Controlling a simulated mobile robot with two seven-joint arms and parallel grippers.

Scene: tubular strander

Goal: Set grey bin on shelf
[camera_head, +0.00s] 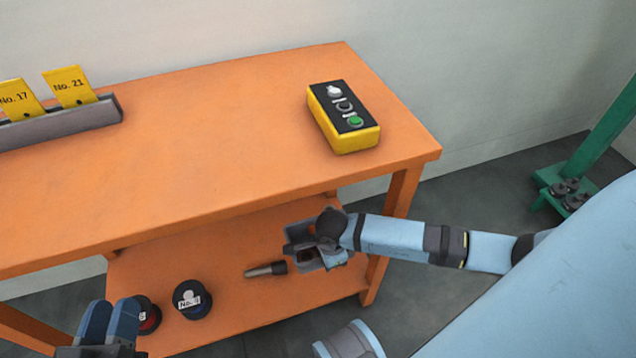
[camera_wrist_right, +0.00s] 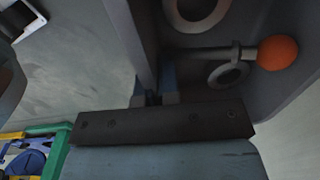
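The grey bin (camera_head: 335,259) is at the right end of the orange bench's lower shelf (camera_head: 230,255), partly hidden by my right gripper (camera_head: 318,245). I cannot tell whether the bin rests on the shelf or hangs just above it. In the right wrist view, my right gripper (camera_wrist_right: 153,92) has a finger on each side of the bin's wall (camera_wrist_right: 135,40) and is shut on it. Inside the bin are grey rings (camera_wrist_right: 228,74) and a rod with an orange ball (camera_wrist_right: 278,52). My left gripper (camera_head: 108,322) is at the lower left, empty, its blue fingers close together.
A dark-tipped tool (camera_head: 266,269) and two dark round pots (camera_head: 192,299) (camera_head: 148,316) lie on the shelf to the left. The benchtop (camera_head: 200,150) above carries a yellow button box (camera_head: 345,118) and a card rack (camera_head: 60,125). A bench leg (camera_head: 400,195) stands right of the bin.

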